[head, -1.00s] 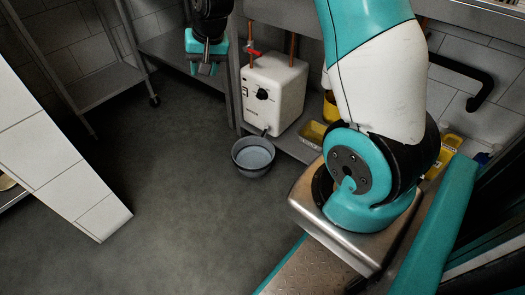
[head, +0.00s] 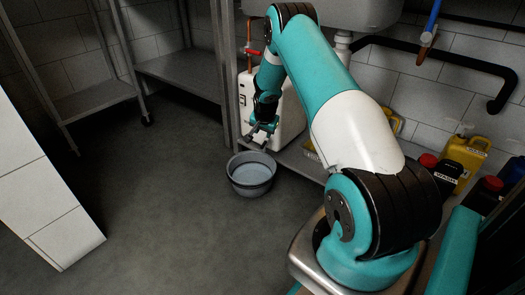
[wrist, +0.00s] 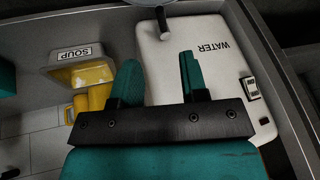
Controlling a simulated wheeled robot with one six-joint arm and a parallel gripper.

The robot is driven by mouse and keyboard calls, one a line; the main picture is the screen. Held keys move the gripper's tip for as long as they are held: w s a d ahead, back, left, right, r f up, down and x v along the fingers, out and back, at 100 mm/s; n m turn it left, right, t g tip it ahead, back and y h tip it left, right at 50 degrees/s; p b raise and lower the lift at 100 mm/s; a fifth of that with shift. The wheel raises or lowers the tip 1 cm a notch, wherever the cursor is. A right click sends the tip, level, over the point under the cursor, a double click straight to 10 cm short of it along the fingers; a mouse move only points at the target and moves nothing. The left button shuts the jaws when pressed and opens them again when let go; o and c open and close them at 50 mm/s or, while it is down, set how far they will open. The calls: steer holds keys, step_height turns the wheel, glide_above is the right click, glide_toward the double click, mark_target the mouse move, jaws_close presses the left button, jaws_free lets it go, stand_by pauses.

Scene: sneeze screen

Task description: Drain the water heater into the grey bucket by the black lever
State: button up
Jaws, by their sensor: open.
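The white water heater (head: 292,118) stands on the low shelf, partly hidden behind my arm. In the wrist view it is the white box marked WATER (wrist: 215,60). The grey bucket (head: 236,185) is on the floor in front of it, with a pale blue-grey inside; I cannot tell if that is water. My gripper (head: 262,133) is open and empty, low in front of the heater and just above the bucket's far rim. Its fingers (wrist: 160,80) are apart with the heater between and beyond them. A short rod (wrist: 161,18) sticks out beyond the fingers; I cannot tell if it is the black lever.
A red valve handle (head: 252,52) sits on the copper pipe above the heater. Yellow and black bottles (head: 465,155) stand right of my arm. A white tiled panel (head: 45,215) is at left; the floor between is clear.

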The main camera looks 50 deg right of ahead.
mark_target(263, 147)
steer(key=b+x, duration=0.6)
steer(key=x, duration=0.6)
steer(key=shift+r, duration=0.1)
jaws_close()
